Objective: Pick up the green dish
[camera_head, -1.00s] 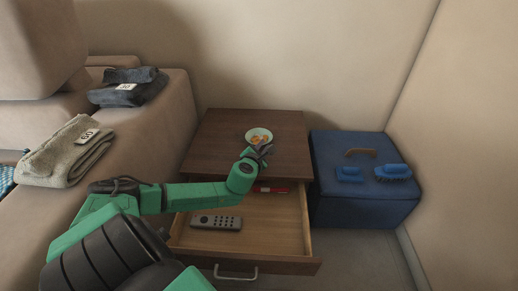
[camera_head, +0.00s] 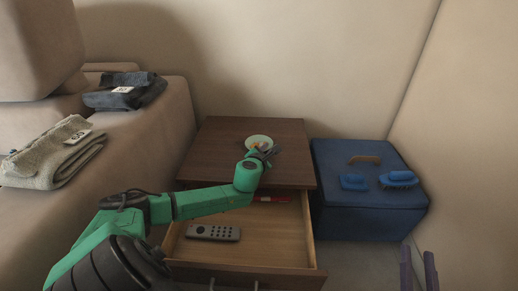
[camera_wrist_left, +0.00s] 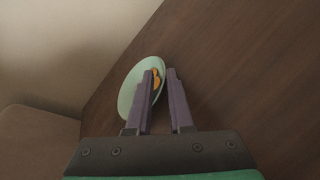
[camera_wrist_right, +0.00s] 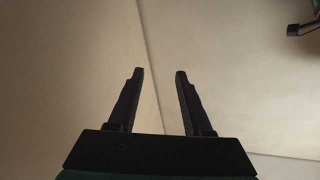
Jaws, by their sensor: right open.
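The pale green dish (camera_head: 257,139) is on the top of the wooden drawer unit, with small orange pieces in it. My left gripper (camera_head: 268,152) is at its near right rim. In the left wrist view, the dish (camera_wrist_left: 132,90) lies at the fingertips of my left gripper (camera_wrist_left: 161,72). One finger overlaps the dish and the other is just past its right edge. The gap between them is narrow, and whether they touch the rim is unclear. My right gripper (camera_wrist_right: 160,72) is open and empty; its fingertips (camera_head: 417,250) show at the lower right of the head view.
The unit (camera_head: 215,150) has its drawer (camera_head: 265,245) pulled out, with a grey remote (camera_head: 213,232) and a red item (camera_head: 270,199) inside. A blue box (camera_head: 365,215) with brushes (camera_head: 398,179) stands right. A sofa with folded cloths (camera_head: 60,155) is left.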

